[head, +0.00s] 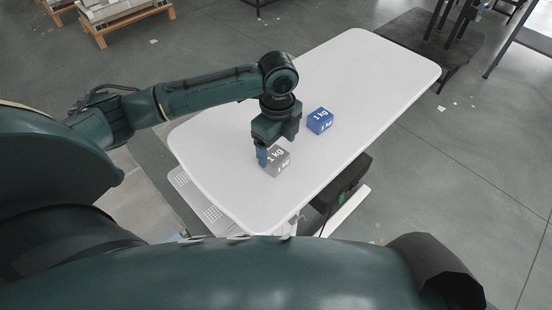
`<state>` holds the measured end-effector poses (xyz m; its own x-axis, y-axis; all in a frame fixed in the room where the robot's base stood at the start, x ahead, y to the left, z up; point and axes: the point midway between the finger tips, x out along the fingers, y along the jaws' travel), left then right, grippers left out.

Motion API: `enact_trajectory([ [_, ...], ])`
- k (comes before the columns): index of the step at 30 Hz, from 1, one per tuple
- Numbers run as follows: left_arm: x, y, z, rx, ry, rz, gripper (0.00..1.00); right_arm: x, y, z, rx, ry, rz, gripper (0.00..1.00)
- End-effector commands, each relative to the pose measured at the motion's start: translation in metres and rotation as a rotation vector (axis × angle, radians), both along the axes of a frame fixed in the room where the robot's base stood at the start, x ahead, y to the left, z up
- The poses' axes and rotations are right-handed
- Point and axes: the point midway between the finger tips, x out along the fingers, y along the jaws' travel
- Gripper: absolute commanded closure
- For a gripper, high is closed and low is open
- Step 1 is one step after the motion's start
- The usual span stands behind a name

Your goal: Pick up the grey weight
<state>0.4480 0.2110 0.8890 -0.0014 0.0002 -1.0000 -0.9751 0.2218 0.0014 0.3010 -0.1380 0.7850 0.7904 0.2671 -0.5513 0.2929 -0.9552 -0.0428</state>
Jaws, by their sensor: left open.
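The grey weight (277,163), a small block marked "1 kg", sits on the white table near its front left part. My left gripper (268,155) is directly above and at the weight, pointing down. It is open, with a blue-tinted finger beside the weight's left side. The other finger is hard to make out, and part of the weight's top is hidden by the gripper. I cannot tell whether the fingers touch the weight. My right gripper is not in view.
A blue weight (320,121) marked "1 kg" stands on the white table (370,75), behind and to the right of the grey one. The far half of the table is bare. Pallets with pale boxes (115,12) stand on the floor at the upper left.

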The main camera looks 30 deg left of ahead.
Motion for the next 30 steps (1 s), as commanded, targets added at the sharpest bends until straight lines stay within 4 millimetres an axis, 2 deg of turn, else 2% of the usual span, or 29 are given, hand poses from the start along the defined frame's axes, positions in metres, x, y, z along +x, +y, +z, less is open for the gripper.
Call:
enact_trajectory([
  [7, 0.001, 0.002, -0.020, 0.000, 0.002, 0.001, 0.20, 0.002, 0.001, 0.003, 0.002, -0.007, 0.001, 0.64],
  [15, 0.003, 0.007, -0.057, 0.000, 0.000, -0.001, 0.20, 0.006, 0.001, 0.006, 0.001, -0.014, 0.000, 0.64],
  [24, 0.003, 0.007, -0.061, 0.001, -0.002, -0.001, 0.20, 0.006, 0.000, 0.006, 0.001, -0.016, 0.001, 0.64],
  [30, 0.003, 0.007, -0.061, 0.001, -0.001, -0.001, 0.36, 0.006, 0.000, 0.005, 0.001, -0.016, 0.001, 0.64],
])
